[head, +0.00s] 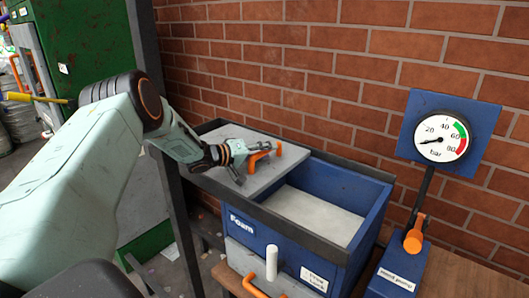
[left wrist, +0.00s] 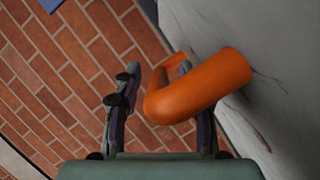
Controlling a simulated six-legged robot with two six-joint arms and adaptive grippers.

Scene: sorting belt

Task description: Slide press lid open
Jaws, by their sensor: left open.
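The blue press (head: 305,232), labelled "Foam", stands against the brick wall. Its grey lid (head: 215,177) lies to the left, and the right part of the press top is open, showing a pale surface inside (head: 312,212). An orange handle (head: 263,153) stands on the lid. My left gripper (head: 243,160) is open at the handle. In the left wrist view the handle (left wrist: 205,85) crosses in front of the right finger, with part of it between the fingers (left wrist: 157,78). I cannot tell whether they touch. My right gripper is out of view.
A pressure gauge (head: 441,138) stands on the right above a hand pump (head: 399,272) with an orange-gripped lever (head: 414,238). A dark post (head: 165,120) rises left of the press. A green cabinet (head: 85,45) stands behind my left arm. An orange latch handle (head: 262,287) is on the press front.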

